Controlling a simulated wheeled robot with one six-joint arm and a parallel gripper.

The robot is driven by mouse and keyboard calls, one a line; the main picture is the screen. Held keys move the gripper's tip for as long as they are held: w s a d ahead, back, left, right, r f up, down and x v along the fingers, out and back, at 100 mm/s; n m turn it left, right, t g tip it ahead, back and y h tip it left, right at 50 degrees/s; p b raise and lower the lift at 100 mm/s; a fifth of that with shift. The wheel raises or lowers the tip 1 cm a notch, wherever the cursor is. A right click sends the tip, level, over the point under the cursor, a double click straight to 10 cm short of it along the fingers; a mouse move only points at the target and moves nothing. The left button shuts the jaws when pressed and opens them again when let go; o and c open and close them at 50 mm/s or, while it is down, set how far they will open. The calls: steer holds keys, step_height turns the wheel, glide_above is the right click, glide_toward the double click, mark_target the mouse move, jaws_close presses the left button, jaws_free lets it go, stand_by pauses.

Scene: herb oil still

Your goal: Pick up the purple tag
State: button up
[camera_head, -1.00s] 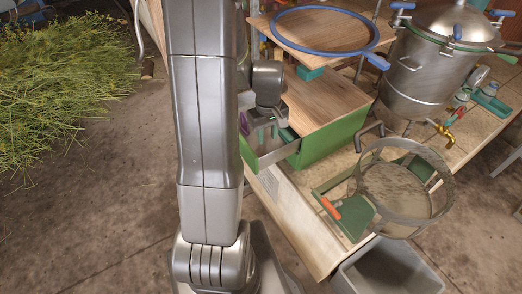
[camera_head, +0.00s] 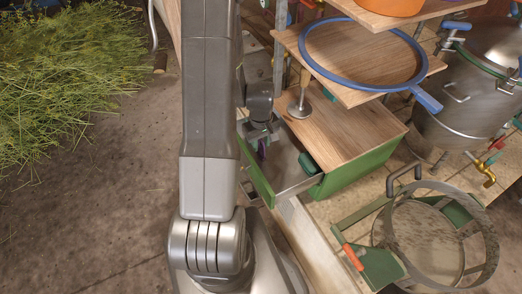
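A small purple piece, likely the purple tag (camera_head: 262,149), shows in the open drawer (camera_head: 292,181) of a green cabinet with a wooden top. Only a sliver of it is visible, and its shape is unclear. My gripper (camera_head: 263,138) points down into the drawer, directly above and very close to the purple piece. Its fingers are small, dark and partly hidden by my arm, so I cannot tell whether they are open or shut, or whether they touch the tag. A dark green item (camera_head: 309,163) lies at the drawer's right end.
A blue-rimmed hoop (camera_head: 312,62) lies on a wooden shelf (camera_head: 345,92) above the cabinet (camera_head: 352,165). A metal pot (camera_head: 450,112) stands at the right. A round sieve (camera_head: 425,255) and an orange-handled green scoop (camera_head: 375,268) are at lower right. Cut herbs (camera_head: 70,80) cover the left floor.

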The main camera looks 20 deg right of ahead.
steer(key=shift+f, duration=0.1)
jaws_close()
stand_by(0.3)
